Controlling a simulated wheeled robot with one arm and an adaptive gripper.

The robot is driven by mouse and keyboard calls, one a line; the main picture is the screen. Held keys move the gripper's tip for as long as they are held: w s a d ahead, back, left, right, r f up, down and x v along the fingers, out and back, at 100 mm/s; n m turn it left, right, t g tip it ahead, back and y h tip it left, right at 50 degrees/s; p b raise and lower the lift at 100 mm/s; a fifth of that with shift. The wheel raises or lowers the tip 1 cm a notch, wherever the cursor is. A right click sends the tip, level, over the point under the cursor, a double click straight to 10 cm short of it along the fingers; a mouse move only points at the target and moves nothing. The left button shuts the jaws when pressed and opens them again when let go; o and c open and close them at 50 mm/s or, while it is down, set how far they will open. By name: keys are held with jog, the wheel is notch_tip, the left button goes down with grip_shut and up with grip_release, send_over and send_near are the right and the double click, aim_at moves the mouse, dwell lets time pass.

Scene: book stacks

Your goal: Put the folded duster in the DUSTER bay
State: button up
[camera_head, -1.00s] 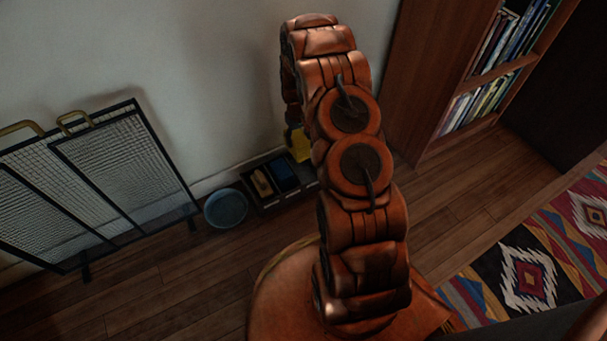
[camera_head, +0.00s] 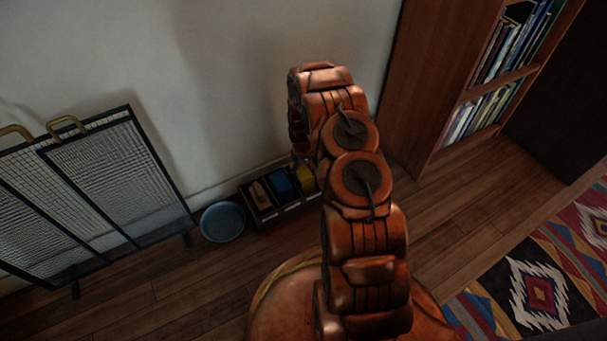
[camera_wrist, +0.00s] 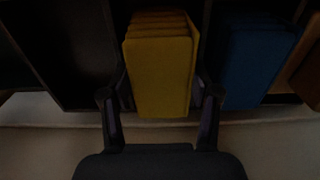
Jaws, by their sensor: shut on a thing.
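The folded duster (camera_wrist: 160,72) is yellow and shows ridged layers along its top. In the wrist view my gripper (camera_wrist: 161,98) is shut on it, one finger against each side. It stands at a bay of the dark tray (camera_wrist: 62,60), between dark dividers. I cannot tell whether it rests on the bay floor. In the head view the yellow duster (camera_head: 305,179) shows at the tray's (camera_head: 292,209) right part, partly behind my arm, which hides the gripper. No bay label can be read.
A blue item (camera_head: 281,181) and a tan item (camera_head: 261,195) occupy neighbouring bays. A round blue-grey dish (camera_head: 222,222) is left of the tray. A mesh fire screen (camera_head: 105,190) stands at the left, a bookcase (camera_head: 430,90) at the right. The wall (camera_head: 230,80) is close behind.

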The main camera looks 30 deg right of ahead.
jog(key=shift+f, duration=0.35)
jog(key=o, duration=1.2)
notch_tip(320, 180, up, 12)
jog(key=p, duration=0.5)
jog(key=s+a+r+g, duration=0.1)
jog(key=s+a+r, duration=0.35)
jog(key=r, duration=0.35)
jog(key=s+a+r, duration=0.3)
jog(key=a+r, duration=0.2)
jog(key=r, duration=0.3)
jog(key=s+a+r+g, duration=0.1)
jog(key=s+a+r, duration=0.35)
jog(key=r, duration=0.25)
jog(key=shift+n+g, duration=0.6)
jog(key=shift+g, duration=0.2)
jog(key=s+a+r, duration=0.3)
jog(key=s+r, duration=0.1)
jog(key=s, duration=0.4)
jog(key=s+a+r, duration=0.3)
jog(key=s+r, duration=0.1)
jog(key=s, duration=0.5)
jog(key=s+a+r, duration=0.4)
jog(key=s, duration=0.5)
jog(key=shift+s+r, duration=0.2)
